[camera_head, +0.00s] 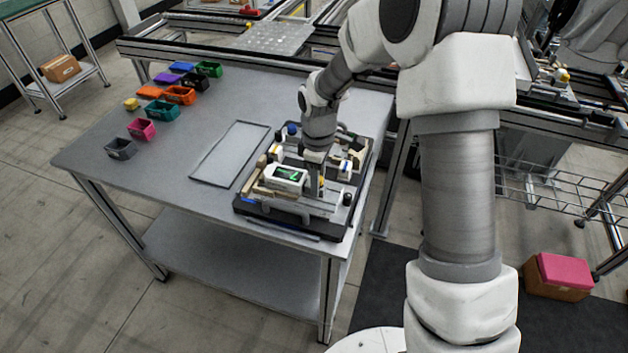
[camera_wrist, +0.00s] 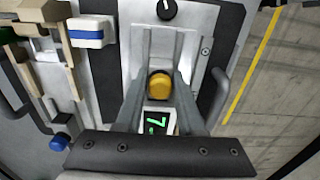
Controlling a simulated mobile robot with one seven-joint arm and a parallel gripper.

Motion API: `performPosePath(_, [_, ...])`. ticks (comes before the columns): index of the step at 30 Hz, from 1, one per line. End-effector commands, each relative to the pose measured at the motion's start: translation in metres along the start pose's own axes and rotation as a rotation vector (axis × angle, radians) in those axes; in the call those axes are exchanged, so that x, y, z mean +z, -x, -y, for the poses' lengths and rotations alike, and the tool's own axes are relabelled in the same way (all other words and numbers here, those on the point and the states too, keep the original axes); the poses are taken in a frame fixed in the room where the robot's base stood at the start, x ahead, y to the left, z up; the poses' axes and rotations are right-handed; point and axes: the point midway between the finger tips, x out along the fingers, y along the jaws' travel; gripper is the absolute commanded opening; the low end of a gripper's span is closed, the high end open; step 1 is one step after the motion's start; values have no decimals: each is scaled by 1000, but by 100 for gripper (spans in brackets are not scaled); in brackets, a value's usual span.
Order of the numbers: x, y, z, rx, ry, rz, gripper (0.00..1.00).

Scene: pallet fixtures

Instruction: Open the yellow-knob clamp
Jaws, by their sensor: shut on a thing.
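The yellow knob (camera_wrist: 159,85) of the clamp sits between the two grey fingers of my gripper (camera_wrist: 161,76) in the wrist view. The fingers are closed on it, one on each side. In the head view my gripper (camera_head: 319,187) points down over the pallet fixture (camera_head: 290,219), and the knob is mostly hidden by it. The clamp's lever and pad are too covered by my fingers to tell their position.
A small box with a green digit display (camera_wrist: 157,122) is close to the knob. A black knob (camera_wrist: 167,9), a blue knob (camera_wrist: 59,142) and a blue-and-white block (camera_wrist: 91,32) are around it. Several coloured bins (camera_head: 180,95) stand at the table's far left. A framed panel (camera_head: 230,153) lies left of the fixture.

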Motion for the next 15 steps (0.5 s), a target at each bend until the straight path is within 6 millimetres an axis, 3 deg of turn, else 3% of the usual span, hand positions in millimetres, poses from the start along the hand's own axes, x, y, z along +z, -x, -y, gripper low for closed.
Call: performPosePath(15, [8,0,0,-2,-1,2,0])
